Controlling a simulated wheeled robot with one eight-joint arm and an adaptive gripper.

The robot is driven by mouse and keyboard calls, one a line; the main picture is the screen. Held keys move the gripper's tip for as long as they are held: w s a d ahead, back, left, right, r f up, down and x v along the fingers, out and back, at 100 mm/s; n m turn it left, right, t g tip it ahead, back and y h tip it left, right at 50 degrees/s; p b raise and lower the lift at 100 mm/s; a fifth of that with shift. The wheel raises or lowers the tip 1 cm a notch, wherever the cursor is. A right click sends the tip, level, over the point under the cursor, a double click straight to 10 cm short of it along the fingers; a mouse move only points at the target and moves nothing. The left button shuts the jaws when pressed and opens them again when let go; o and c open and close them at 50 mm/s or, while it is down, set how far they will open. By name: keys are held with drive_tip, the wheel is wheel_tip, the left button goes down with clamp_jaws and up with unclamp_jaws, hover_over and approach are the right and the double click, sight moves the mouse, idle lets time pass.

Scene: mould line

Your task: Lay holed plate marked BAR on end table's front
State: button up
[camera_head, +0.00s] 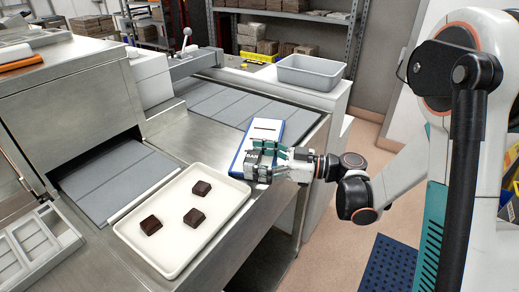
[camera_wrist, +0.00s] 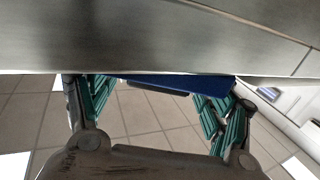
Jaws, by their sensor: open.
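A flat white plate with blue edges (camera_head: 267,131) and a dark slot lies on the steel table (camera_head: 195,140) near its right edge. In the wrist view, the plate's blue underside or edge (camera_wrist: 190,82) shows between the spread fingers of my gripper (camera_wrist: 160,92), just past the table edge. The fingers are open; whether they touch the plate cannot be told.
A cream tray (camera_head: 140,256) with three dark brown blocks stands left of the plate. A grey bin (camera_head: 310,72) sits on a white counter behind it. A grey slatted belt (camera_head: 205,103) lies behind. A dark blue perforated mat (camera_head: 390,268) is on the floor at right.

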drive_tip(key=shift+w+a, duration=0.2)
drive_tip(key=shift+a, duration=0.45)
drive_tip(key=c, duration=1.5)
wheel_tip(320, 180, up, 19)
drive_tip(key=p, duration=0.7)
drive_tip(key=w+d+f+m+t+h, duration=0.3)
drive_tip(key=w+m+t, duration=0.1)
drive_tip(key=w, duration=0.2)
drive_tip(key=w+d+f+m+t+h, duration=0.2)
drive_tip(key=w+f+m+t+h, duration=0.15)
drive_tip(key=w+t, duration=0.2)
drive_tip(key=w+d+f+m+t+h, duration=0.1)
drive_tip(key=d+f+m+h, duration=0.1)
drive_tip(key=d+h, duration=0.1)
drive_tip(key=w+d+f+m+t+h, duration=0.1)
drive_tip(key=d+f+m+h, duration=0.1)
drive_tip(key=d+m+h, duration=0.1)
drive_tip(key=w+d+f+m+t+h+b, duration=0.1)
drive_tip(key=d+f+m+t+h, duration=0.1)
drive_tip(key=d+h, duration=0.3)
drive_tip(key=shift+w+d+f+m, duration=0.15)
drive_tip(key=shift+w+d, duration=0.05)
drive_tip(key=shift+d, duration=0.3)
drive_tip(key=shift+w+d+f+m, duration=0.1)
drive_tip(key=shift+w+d, duration=0.05)
drive_tip(key=shift+d, duration=0.3)
